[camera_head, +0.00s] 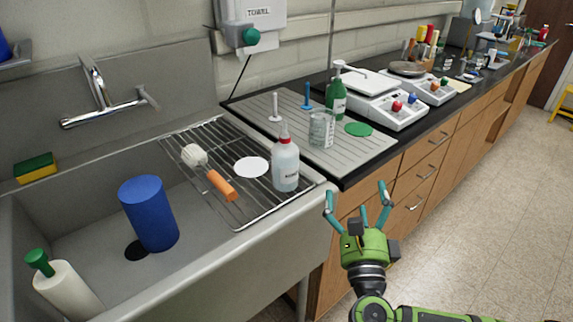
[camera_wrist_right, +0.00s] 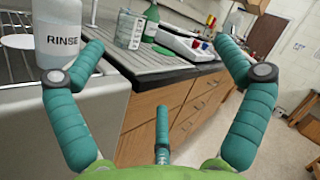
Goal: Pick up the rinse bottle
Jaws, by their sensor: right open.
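The rinse bottle (camera_head: 286,165) is a clear-white bottle with a red and white nozzle top. It stands upright on the right end of the wire rack over the sink. In the right wrist view the bottle (camera_wrist_right: 58,38) shows its RINSE label at the upper left, with its top cut off. My right gripper (camera_head: 357,195) is open and empty, in front of the counter edge, to the right of and apart from the bottle. Its teal fingers (camera_wrist_right: 160,75) spread wide in the wrist view. My left gripper is not in view.
The wire rack (camera_head: 262,219) also holds an orange-handled brush (camera_head: 210,175) and a white disc (camera_head: 251,167). A glass beaker (camera_head: 321,129) and green bottle (camera_head: 336,97) stand on the grey drain mat (camera_head: 378,149) behind. A blue cylinder (camera_head: 149,214) stands in the sink.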

